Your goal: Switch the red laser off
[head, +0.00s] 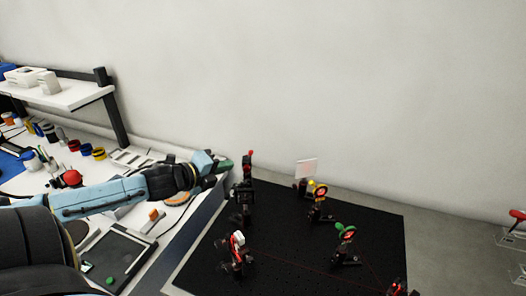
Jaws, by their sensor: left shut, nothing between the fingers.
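My left arm reaches in from the left, and my left gripper (224,166) is shut and empty. It hovers at the far left corner of the black optical breadboard (300,262), just left of a dark post with a red top (249,160). I cannot tell whether they touch. A faint thin red line runs over the board's right part toward a red and black part (397,288) cut by the bottom edge. I cannot tell which part is the red laser, and no switch is readable. My right gripper is not in view.
The board also carries a red and white mount (237,244), a green-topped mount (345,232), a red-ringed mount (320,195) and a white card (306,169). A shelf (60,97) and a cluttered white bench stand left. A wall closes the back.

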